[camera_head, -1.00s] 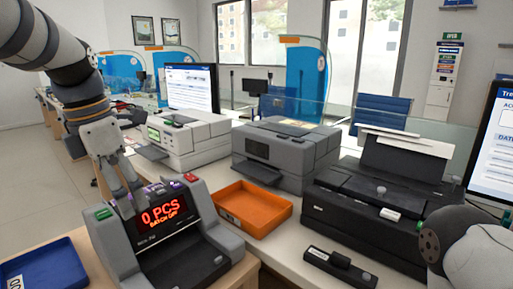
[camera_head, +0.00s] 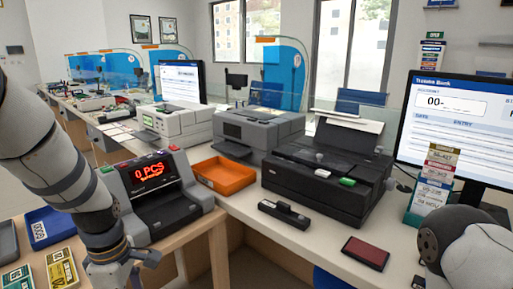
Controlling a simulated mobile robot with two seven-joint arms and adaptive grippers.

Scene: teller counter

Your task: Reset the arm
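My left arm comes in from the left edge. Its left gripper (camera_head: 118,274) hangs at the lower left, in front of the note counter (camera_head: 160,190), whose red display reads 0 PCS. The gripper is cut off by the bottom edge, and its fingertips are not clear enough to tell if it is open or shut. I see nothing held in it. My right arm shows only as a rounded grey link at the lower right; its gripper is out of view.
An orange tray (camera_head: 224,187), a grey printer (camera_head: 258,132) and a black printer (camera_head: 325,175) stand on the counter. A dark red pad (camera_head: 366,252) lies in front. A blue tray (camera_head: 48,226) and yellow-banded bundles (camera_head: 62,270) lie at the left. A monitor (camera_head: 455,130) stands right.

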